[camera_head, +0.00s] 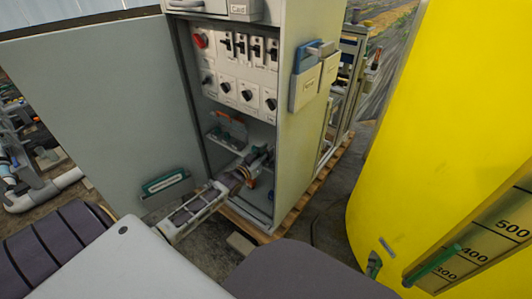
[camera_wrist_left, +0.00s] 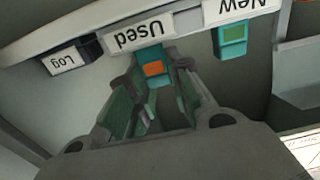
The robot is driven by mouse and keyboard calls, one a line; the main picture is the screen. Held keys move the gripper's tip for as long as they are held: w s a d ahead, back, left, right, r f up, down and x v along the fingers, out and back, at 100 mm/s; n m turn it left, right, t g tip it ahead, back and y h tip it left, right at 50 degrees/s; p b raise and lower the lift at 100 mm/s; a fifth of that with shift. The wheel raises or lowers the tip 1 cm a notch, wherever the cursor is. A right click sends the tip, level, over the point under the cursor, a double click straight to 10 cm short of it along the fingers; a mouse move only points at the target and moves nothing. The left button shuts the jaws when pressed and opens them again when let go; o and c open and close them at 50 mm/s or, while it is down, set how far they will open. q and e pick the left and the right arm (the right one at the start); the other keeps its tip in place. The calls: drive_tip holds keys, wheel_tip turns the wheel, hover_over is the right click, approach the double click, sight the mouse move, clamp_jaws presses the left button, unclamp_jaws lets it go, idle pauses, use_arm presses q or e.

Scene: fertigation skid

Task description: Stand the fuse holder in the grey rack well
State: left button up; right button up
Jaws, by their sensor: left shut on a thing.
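My left gripper (camera_head: 262,158) reaches into the lower part of the open cabinet. In the left wrist view the left gripper (camera_wrist_left: 155,80) is shut on a teal fuse holder (camera_wrist_left: 150,54) with an orange patch, held between its fingertips. The holder is just by a label reading "Used", upside down in this view. A second, teal-green holder (camera_wrist_left: 233,40) with a green patch is by the "New" label. A grey labelled rack (camera_wrist_left: 75,27) runs across the top of this view. I cannot tell whether the held holder touches it. My right gripper is not in view.
The cabinet door (camera_head: 90,100) stands open at the left, with a green item (camera_head: 165,181) on it. A switch panel (camera_head: 235,65) is above my gripper. The cabinet side wall (camera_head: 300,130) is close on the right. A yellow tank (camera_head: 440,120) stands farther right.

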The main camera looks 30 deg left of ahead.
use_arm(q)
drive_tip(key=shift+f, duration=0.35)
idle(0.4)
drive_tip(key=o, duration=1)
drive_tip(key=shift+c, duration=0.2)
drive_tip(key=shift+s, duration=0.15)
drive_tip(key=s, duration=1.1)
drive_tip(key=shift+s+a, duration=0.3)
drive_tip(key=shift+a, duration=0.15)
idle(0.8)
